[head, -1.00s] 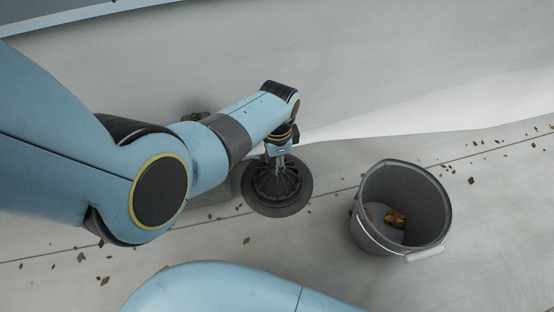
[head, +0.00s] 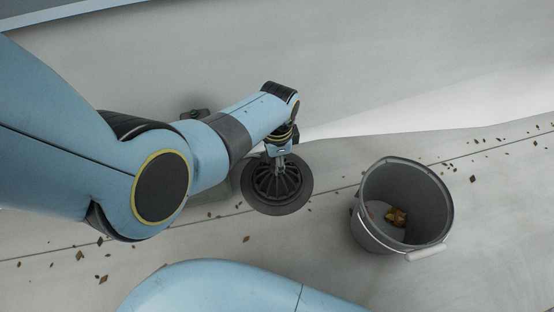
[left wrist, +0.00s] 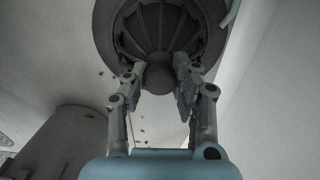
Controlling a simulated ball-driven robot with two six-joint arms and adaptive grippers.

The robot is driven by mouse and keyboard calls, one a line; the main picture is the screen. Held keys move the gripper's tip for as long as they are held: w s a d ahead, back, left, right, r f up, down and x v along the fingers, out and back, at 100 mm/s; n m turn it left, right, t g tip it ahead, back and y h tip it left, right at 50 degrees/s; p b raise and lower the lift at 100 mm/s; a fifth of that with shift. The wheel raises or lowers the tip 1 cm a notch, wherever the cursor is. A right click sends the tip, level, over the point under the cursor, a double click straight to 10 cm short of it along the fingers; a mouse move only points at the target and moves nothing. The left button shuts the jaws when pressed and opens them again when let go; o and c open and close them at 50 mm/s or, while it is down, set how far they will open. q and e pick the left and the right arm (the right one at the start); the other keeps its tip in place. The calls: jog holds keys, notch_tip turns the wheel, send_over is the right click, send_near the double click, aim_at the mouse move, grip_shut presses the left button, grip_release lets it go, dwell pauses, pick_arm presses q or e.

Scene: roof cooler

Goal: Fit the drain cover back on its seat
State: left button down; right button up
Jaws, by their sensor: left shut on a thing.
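The drain cover (head: 277,182) is a dark ribbed dome with a round knob, in the middle of the head view. It sits over a dark round flange (head: 290,208) on the grey roof. In the left wrist view the ribbed cover (left wrist: 160,30) and its knob (left wrist: 160,78) show at the top. My left gripper (head: 281,160) is above the cover with its fingers down at the knob. In the left wrist view its two fingers (left wrist: 159,85) are shut on the knob from both sides. Whether the cover is fully down on its seat I cannot tell. My right gripper is not in view.
A grey bucket (head: 432,200) with a pale handle and some brown leaves inside stands right of the drain. It also shows in the left wrist view (left wrist: 65,140). Leaf scraps are scattered along the roof seam. A sloped grey surface rises behind.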

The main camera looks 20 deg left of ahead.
pick_arm(q)
jog(key=shift+f, duration=0.25)
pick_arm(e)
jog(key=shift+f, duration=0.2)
pick_arm(q)
jog(key=c, duration=1)
grip_release()
jog(key=shift+o, duration=0.5)
jog(key=o, duration=0.4)
jog(key=shift+r, duration=0.1)
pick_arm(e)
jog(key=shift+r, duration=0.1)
pick_arm(q)
jog(key=shift+w+r+p, duration=0.1)
jog(key=shift+r+p, duration=0.7)
jog(key=shift+r, duration=0.15)
jog(key=shift+r+p, duration=1.8)
jog(key=shift+r, duration=0.25)
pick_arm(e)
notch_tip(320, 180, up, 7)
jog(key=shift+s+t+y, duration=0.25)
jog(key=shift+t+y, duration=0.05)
